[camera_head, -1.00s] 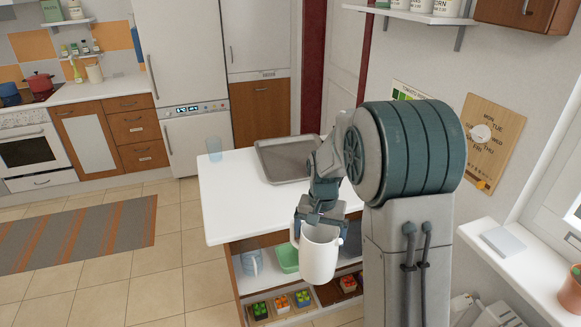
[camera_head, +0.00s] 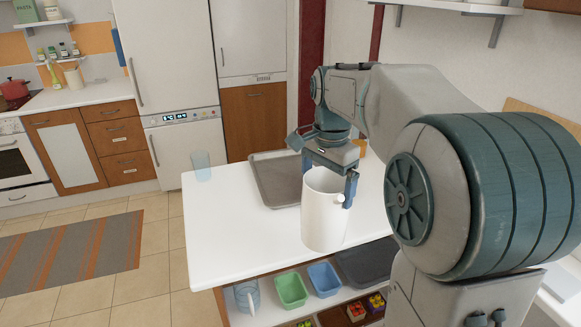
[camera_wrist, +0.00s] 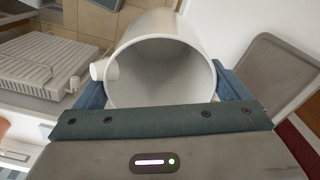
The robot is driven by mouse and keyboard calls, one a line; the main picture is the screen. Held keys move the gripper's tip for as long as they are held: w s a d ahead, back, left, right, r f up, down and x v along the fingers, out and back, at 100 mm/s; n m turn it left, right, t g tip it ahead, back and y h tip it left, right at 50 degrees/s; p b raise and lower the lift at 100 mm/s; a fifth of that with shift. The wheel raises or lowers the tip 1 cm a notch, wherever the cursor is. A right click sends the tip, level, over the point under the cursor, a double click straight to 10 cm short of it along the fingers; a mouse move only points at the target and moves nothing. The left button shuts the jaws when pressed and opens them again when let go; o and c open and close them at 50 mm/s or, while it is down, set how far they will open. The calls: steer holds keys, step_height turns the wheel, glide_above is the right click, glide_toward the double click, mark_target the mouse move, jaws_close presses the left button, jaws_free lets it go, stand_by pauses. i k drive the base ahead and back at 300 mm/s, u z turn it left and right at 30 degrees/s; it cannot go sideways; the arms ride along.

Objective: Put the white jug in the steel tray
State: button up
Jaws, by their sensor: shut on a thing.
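The white jug (camera_head: 324,222) is upright in the head view, in front of the steel tray and over the near part of the white counter. My gripper (camera_head: 332,172) is shut on the jug near its rim. The wrist view shows the open mouth of the jug (camera_wrist: 165,75) between my gripper's fingers (camera_wrist: 165,95). The steel tray (camera_head: 262,182) lies on the counter behind and left of the jug; my arm and the jug hide its right part. Whether the jug's base touches the counter cannot be told.
The white counter (camera_head: 225,235) has free room left of the jug. A clear glass (camera_head: 201,165) stands at its far left corner.

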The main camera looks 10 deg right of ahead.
mark_target(282, 182)
steer(key=i, duration=0.9)
